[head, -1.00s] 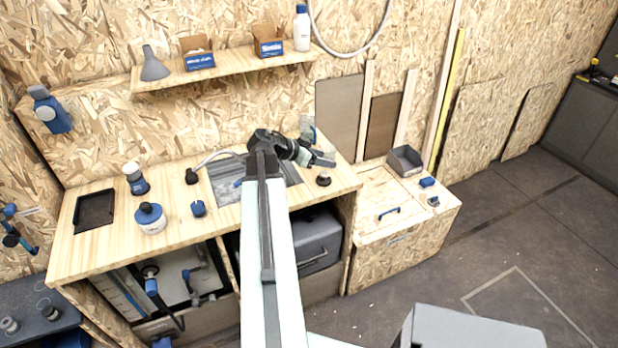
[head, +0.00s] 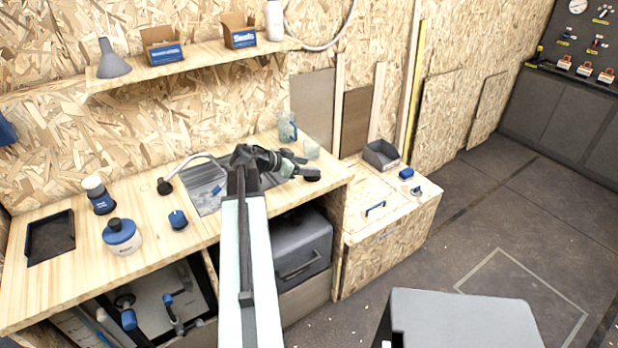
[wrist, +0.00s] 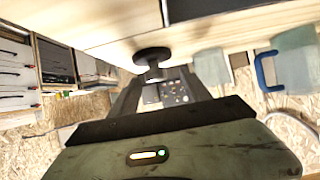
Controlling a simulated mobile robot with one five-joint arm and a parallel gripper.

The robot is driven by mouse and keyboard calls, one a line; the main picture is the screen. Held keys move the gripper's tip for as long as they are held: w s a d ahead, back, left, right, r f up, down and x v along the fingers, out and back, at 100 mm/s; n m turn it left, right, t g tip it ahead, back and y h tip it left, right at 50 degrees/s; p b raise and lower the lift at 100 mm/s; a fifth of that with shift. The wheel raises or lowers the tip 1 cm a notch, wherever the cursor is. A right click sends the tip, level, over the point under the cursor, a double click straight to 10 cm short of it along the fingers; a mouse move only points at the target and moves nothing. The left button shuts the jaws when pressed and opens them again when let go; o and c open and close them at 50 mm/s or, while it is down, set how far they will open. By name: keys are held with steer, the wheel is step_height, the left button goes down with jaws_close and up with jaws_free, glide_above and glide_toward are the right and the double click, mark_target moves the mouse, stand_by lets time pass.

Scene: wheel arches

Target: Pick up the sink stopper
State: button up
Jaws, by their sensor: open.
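The sink stopper (head: 311,174) is a small dark round piece on the wooden counter, right of the sink. In the wrist view the stopper (wrist: 152,53) is a black disc with a short stem, against the pale counter. My gripper (head: 300,163) is open and reaches over the sink to the stopper, partly hiding it. In the wrist view my gripper (wrist: 160,82) has a dark finger on each side of the stem's end. I cannot tell whether the fingers touch it.
The sink (head: 207,196) lies left of my gripper. A blue-handled mug (head: 287,127) and a clear cup (head: 311,148) stand close behind the stopper. A blue-lidded jar (head: 121,236) and black tray (head: 50,236) are at the left. A lower wooden box (head: 385,228) stands right of the counter.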

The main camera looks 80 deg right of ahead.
steer(key=b+x, duration=0.1)
steer(key=x, duration=0.1)
steer(key=b+x, duration=0.1)
steer(key=x, duration=0.2)
steer(key=shift+a+f, duration=0.15)
steer(key=shift+a, duration=0.1)
steer(key=shift+s+d, duration=0.15)
steer(key=shift+s, duration=0.1)
jaws_close()
